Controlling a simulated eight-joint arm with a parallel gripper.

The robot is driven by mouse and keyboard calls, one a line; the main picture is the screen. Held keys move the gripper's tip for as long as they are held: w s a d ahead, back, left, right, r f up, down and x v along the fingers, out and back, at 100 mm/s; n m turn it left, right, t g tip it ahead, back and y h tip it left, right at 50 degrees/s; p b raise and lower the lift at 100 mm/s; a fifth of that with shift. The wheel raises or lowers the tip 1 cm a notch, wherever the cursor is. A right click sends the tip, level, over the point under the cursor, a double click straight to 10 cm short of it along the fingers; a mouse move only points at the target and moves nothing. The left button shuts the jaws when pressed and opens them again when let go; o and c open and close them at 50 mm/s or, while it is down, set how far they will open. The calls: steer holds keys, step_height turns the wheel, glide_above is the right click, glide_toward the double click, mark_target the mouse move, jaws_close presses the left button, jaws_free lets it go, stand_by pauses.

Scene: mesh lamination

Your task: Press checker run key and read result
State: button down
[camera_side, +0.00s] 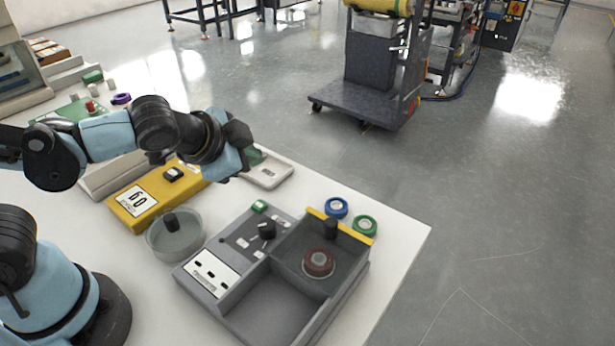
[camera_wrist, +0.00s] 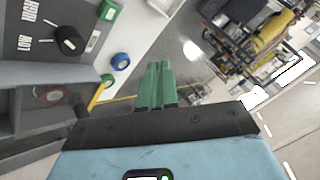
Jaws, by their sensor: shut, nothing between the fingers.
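My gripper (camera_wrist: 157,86) is shut and empty, its green fingertips together in the wrist view. In the side view my gripper (camera_side: 250,158) is above the table, near a pale flat device (camera_side: 268,172) that it partly hides. A yellow box (camera_side: 130,208) has a white panel (camera_side: 138,201) with large dark characters, perhaps "60", and a dark key (camera_side: 173,174) on top. A grey unit (camera_side: 228,244) carries a green key (camera_side: 259,206), a black knob (camera_side: 266,230) and white labels. I cannot tell which of these is the checker.
A grey tray section (camera_side: 283,306) holds a dark red round piece (camera_side: 318,262). A blue roll (camera_side: 336,207) and a green roll (camera_side: 365,225) stand beside it. A clear round dish (camera_side: 174,236) is left of the grey unit. The table's right corner is clear.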

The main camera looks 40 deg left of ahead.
mark_target(257, 208)
steer(key=shift+f, duration=3.95)
steer(key=shift+f, duration=0.2)
steer(key=shift+f, duration=0.25)
steer(key=shift+r, duration=0.1)
steer(key=shift+r, duration=0.35)
steer(key=shift+r, duration=2.5)
